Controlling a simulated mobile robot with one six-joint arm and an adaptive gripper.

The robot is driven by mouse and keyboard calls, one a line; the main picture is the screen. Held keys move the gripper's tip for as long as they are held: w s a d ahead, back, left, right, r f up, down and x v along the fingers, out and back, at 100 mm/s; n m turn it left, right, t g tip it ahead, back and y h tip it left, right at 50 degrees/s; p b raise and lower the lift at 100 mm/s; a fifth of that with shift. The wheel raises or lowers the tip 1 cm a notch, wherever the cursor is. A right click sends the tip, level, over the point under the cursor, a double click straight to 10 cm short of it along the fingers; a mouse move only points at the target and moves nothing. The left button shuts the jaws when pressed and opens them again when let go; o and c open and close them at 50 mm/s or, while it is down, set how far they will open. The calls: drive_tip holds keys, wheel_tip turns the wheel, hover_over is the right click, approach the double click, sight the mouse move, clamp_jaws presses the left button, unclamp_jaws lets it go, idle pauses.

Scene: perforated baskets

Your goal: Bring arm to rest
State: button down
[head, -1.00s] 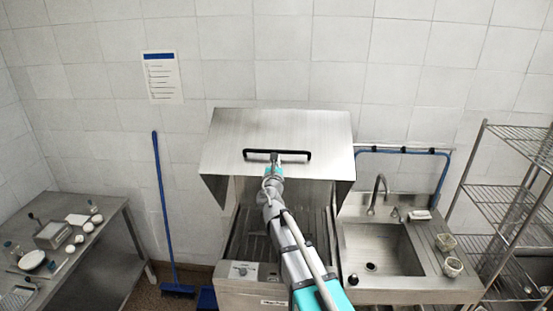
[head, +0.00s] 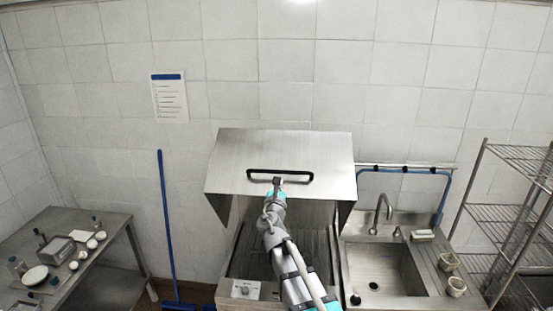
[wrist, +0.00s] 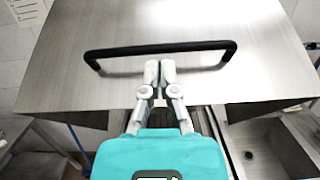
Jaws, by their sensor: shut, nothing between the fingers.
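My gripper (head: 277,181) is at the front of a raised stainless steel hood (head: 300,143), by its black bar handle (head: 296,180). In the wrist view, my gripper (wrist: 160,70) has its pale fingers together with nothing between them. The fingertips appear just below the black handle (wrist: 190,46); whether they touch it or the hood (wrist: 70,75) I cannot tell. My arm (head: 278,240) reaches up from the bottom of the head view, over the machine under the hood.
A sink (head: 375,270) with a faucet (head: 384,208) stands right of the machine, then a wire rack (head: 510,215). A steel table (head: 110,225) with several small items is at the left. A blue-handled broom (head: 165,220) leans on the wall. Floor shows between table and machine.

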drive_tip(key=s+d+f+m+g+h+b, duration=0.2)
drive_tip(key=s+d+f+m+g+b, duration=0.25)
drive_tip(key=d+f+m, duration=0.35)
drive_tip(key=s+d+f+m+g+h+b, duration=0.2)
drive_tip(key=s+d+f+m+g+b, duration=0.3)
drive_tip(key=f+m, duration=0.45)
drive_tip(key=s+d+f+m+g+h+b, duration=0.2)
drive_tip(key=s+d+f+m+g+b, duration=0.15)
drive_tip(key=d+f+m, duration=0.55)
drive_tip(key=s+a+f+m+g+y+b, duration=0.3)
drive_tip(key=s+f+m+y+b, duration=0.1)
drive_tip(key=s+f, duration=0.3)
drive_tip(key=s+a+f+m+g+y+b, duration=0.3)
drive_tip(key=s+f, duration=0.5)
drive_tip(key=f, duration=0.3)
drive_tip(key=m+y+b, duration=0.1)
drive_tip(key=b, duration=0.1)
drive_tip(key=shift+g+b, duration=0.3)
drive_tip(key=shift+s, duration=0.1)
